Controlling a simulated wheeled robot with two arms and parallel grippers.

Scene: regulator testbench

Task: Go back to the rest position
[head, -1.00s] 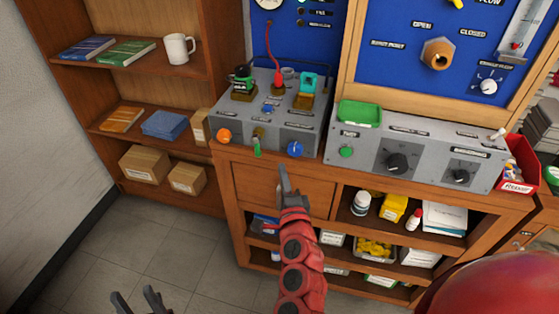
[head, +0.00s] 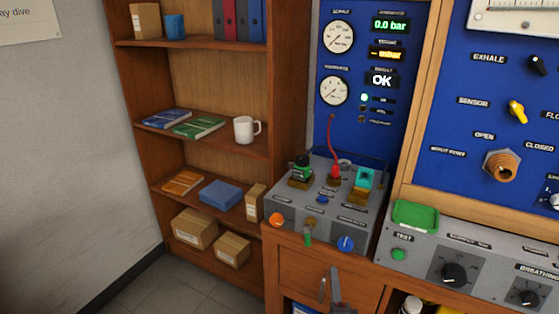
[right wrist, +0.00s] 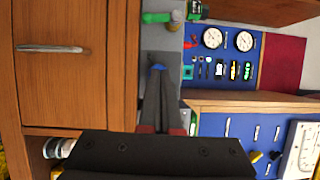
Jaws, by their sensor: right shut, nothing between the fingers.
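My right gripper (head: 336,272) shows at the bottom of the head view, in front of the drawer front. Its fingers are together with nothing between them. In the right wrist view the shut fingers (right wrist: 158,70) point toward the grey control box. My left gripper is outside the head view. Most of my right arm is below the head view's edge.
The grey control box (head: 325,205) stands on the wooden bench, with an orange knob (head: 277,219) and a blue knob (head: 346,243). A second grey box (head: 470,262) carries a green tray (head: 415,215). A wooden shelf unit (head: 205,160) stands left.

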